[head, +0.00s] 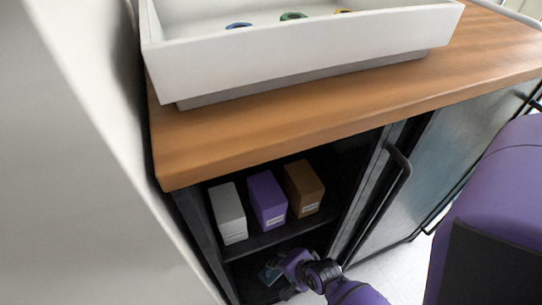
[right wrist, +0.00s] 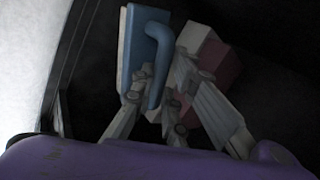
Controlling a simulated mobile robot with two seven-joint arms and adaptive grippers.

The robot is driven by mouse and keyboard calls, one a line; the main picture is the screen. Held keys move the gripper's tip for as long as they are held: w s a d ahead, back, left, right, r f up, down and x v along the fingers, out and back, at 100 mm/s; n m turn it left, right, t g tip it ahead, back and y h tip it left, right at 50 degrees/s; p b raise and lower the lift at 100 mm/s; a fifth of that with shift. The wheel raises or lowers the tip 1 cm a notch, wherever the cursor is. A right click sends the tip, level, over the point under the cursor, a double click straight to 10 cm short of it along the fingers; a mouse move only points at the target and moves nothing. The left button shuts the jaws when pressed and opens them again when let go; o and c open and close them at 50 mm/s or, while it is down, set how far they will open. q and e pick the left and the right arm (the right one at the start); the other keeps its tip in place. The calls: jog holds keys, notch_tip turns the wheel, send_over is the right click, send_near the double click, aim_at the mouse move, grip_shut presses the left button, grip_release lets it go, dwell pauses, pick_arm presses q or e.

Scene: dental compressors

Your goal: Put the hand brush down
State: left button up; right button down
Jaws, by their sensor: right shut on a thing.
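The hand brush (right wrist: 150,38) is blue with a pale side, and its curved blue handle lies between the fingers of my right gripper (right wrist: 161,85) in the right wrist view. My right gripper is shut on it. In the head view my right gripper (head: 282,279) is inside the open cabinet's lower compartment, below the shelf. A dim bluish part of the brush (head: 269,273) shows beside it. I cannot tell whether the brush touches the compartment floor. My left gripper is not in view.
A red and white object (right wrist: 212,55) stands close behind the fingers. Above, the shelf holds white (head: 229,213), purple (head: 267,200) and brown (head: 303,188) boxes. The open door (head: 372,205) with its black handle is right of my arm. A white tray (head: 300,48) sits on the wooden top (head: 330,115).

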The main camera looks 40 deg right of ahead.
aim_at(274, 260)
jog(key=b+x, duration=0.2)
jog(key=x, duration=0.3)
jog(key=shift+w+f, duration=0.1)
jog(key=shift+w, duration=0.05)
notch_tip(274, 260, down, 4)
jog(key=shift+w+r+b, duration=0.15)
jog(key=shift+r+b, duration=0.1)
jog(key=shift+b, duration=0.7)
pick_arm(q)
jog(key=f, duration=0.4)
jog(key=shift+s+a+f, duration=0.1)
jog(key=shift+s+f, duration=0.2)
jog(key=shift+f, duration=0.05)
pick_arm(e)
jog(key=shift+r, duration=0.15)
jog(key=c, duration=1.7)
grip_release()
jog(key=shift+f, duration=0.2)
jog(key=shift+c, duration=0.2)
